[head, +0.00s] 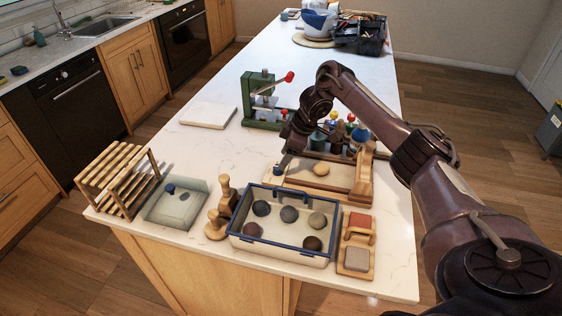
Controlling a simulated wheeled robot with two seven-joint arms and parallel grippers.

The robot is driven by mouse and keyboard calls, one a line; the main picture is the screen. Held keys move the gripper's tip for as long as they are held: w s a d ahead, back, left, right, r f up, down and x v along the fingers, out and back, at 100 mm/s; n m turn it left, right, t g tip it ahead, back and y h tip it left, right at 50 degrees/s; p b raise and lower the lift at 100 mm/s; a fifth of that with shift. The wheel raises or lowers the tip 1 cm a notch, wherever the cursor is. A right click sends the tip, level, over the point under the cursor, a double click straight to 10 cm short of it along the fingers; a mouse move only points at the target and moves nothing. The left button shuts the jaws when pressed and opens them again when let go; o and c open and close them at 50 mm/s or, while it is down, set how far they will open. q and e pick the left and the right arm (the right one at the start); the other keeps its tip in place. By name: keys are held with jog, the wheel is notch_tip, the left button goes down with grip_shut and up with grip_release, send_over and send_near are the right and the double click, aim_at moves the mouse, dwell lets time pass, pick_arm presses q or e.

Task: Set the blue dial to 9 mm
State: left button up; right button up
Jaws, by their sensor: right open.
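My right arm reaches in from the right, and my right gripper (285,162) is open at the left end of a wooden board device (302,180). The fingertips are small and dark here, and I cannot tell if they touch anything. A round blue knob (361,134) shows behind the device, among several coloured knobs; it may be the blue dial. No scale or mm number is readable. A smaller blue piece (169,188) sits on a pale translucent tray at the left. My left gripper is not in view.
A blue-rimmed bin (285,250) with several balls stands at the front. Wooden stamps (216,225), a slatted rack (112,178) and a green press (258,100) with a red-tipped lever stand around. A white slab (208,115) lies left. The far middle counter is clear.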

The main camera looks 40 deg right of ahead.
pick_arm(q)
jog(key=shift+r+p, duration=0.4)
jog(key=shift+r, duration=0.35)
pick_arm(e)
jog(key=v, duration=0.3)
jog(key=shift+s+r, duration=0.1)
jog(key=shift+r, duration=0.15)
